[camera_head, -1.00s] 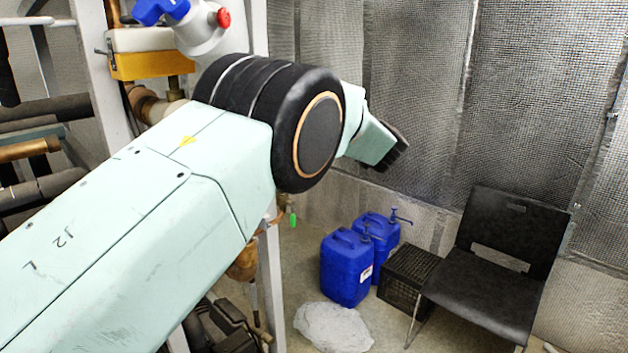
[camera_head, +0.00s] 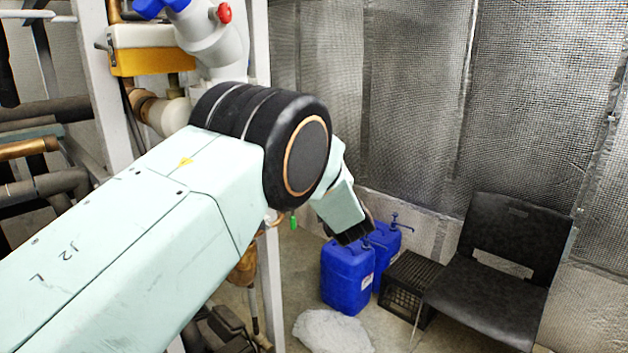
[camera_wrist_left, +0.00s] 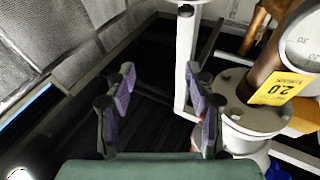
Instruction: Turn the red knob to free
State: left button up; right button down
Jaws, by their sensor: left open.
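A small red knob (camera_head: 224,13) sits on the side of a thick white pipe fitting (camera_head: 215,42) at the top left of the head view. A blue handle (camera_head: 160,7) is beside it, partly cut off by the top edge. My left arm crosses the head view below the knob, its wrist pointing down and right, and its fingers cannot be made out there. In the left wrist view my left gripper (camera_wrist_left: 160,88) is open and empty, its two fingers wide apart. It is not touching the knob. My right gripper is not in view.
A white frame post (camera_head: 100,80), a yellow-and-white box (camera_head: 140,62) and pipes stand at the left. A pipe flange (camera_wrist_left: 250,118) with a yellow tag (camera_wrist_left: 281,87) is right of the gripper. Blue canisters (camera_head: 347,280), a black crate (camera_head: 408,285) and a chair (camera_head: 495,290) stand right.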

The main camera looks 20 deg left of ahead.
pick_arm(q)
jog(key=shift+s+d+f+m+h+b, duration=0.1)
jog(key=shift+f+m+h, duration=0.2)
jog(key=shift+f, duration=0.6)
jog(key=shift+s+a+f+m+h+b, duration=0.2)
jog(key=shift+f+h, duration=0.25)
jog(key=shift+f, duration=0.4)
jog(key=shift+w+d+f+m+h+b, duration=0.1)
jog(key=shift+d+f+m+h, duration=0.2)
jog(key=shift+f, duration=0.6)
jog(key=shift+a, duration=0.1)
